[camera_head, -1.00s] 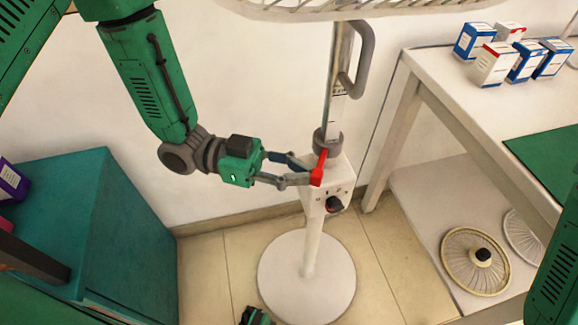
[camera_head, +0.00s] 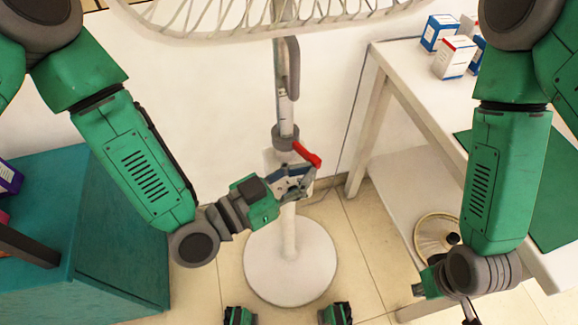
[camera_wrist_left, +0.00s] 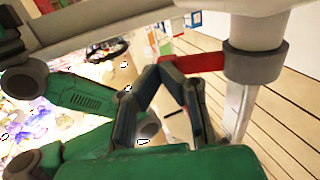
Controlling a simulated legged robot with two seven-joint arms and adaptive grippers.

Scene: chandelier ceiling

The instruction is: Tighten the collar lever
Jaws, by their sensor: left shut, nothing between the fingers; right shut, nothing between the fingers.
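The red collar lever (camera_head: 309,155) sticks out to the right and slightly down from the grey collar (camera_head: 285,137) on the fan's pole. In the left wrist view the lever (camera_wrist_left: 205,62) shows beyond the fingers, joined to the collar (camera_wrist_left: 253,62). My left gripper (camera_head: 309,177) is shut and empty, just below the lever in the head view; whether it touches the lever I cannot tell. Its fingers (camera_wrist_left: 163,68) meet near the lever's far end in the wrist view. My right gripper (camera_head: 468,312) is low at the right, shut, empty and partly cut off.
The fan's cage (camera_head: 280,25) hangs above and its round base (camera_head: 290,265) stands on the floor. A white table (camera_head: 415,85) with several boxes is at the right, a round wire cover (camera_head: 432,232) on its lower shelf. A teal cabinet (camera_head: 115,240) stands at the left.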

